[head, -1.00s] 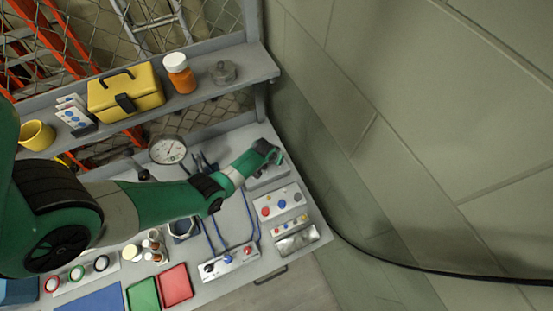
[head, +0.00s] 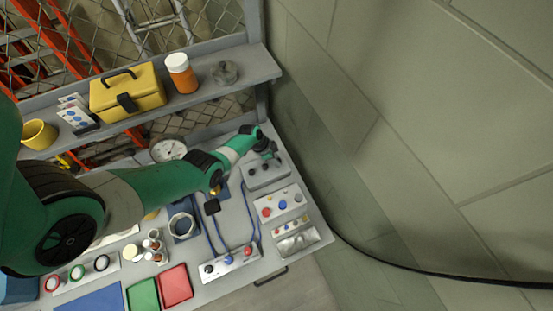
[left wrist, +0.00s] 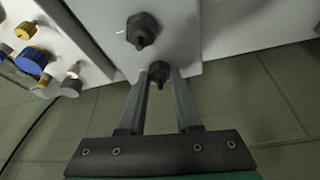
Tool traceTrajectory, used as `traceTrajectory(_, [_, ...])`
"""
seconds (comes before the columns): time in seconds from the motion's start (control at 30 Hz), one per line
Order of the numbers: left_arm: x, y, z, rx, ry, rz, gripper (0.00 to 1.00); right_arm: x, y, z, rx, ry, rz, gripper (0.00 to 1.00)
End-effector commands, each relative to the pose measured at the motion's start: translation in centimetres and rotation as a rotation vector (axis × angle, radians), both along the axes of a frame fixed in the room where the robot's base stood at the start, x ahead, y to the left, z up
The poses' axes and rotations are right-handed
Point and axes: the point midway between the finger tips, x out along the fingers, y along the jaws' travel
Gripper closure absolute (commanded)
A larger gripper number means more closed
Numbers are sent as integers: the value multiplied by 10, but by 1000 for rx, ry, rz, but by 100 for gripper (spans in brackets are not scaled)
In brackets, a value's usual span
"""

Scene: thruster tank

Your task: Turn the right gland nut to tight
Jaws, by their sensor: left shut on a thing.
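The grey gland box (head: 268,179) sits on the bench at the back right in the head view. Dark gland nuts stand on it, one of them at its left (head: 252,171). My left gripper (head: 270,157) reaches down over the box's right end. In the left wrist view my left gripper (left wrist: 160,76) has its two fingers shut on the dark right gland nut (left wrist: 160,70). Another dark hexagonal nut (left wrist: 142,29) stands apart beyond the fingertips. The held nut's turn position cannot be read. My right gripper is not in view.
A panel with coloured knobs (head: 281,204) lies just in front of the box; its caps (left wrist: 33,61) show at left in the wrist view. A pressure gauge (head: 169,150) stands to the left. The shelf (head: 240,82) holds a yellow toolbox (head: 126,92) and orange bottle (head: 181,73).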

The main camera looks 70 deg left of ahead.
Motion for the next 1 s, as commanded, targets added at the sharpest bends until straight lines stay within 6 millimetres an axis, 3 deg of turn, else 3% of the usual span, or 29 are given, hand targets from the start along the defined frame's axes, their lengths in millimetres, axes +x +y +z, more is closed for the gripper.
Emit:
traceTrajectory(0.4, [0, 3, -3, 3, 3, -238, 100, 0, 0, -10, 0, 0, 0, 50])
traceTrajectory(1.0, [-1, 2, -1, 5, 3, -286, 100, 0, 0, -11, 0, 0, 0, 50])
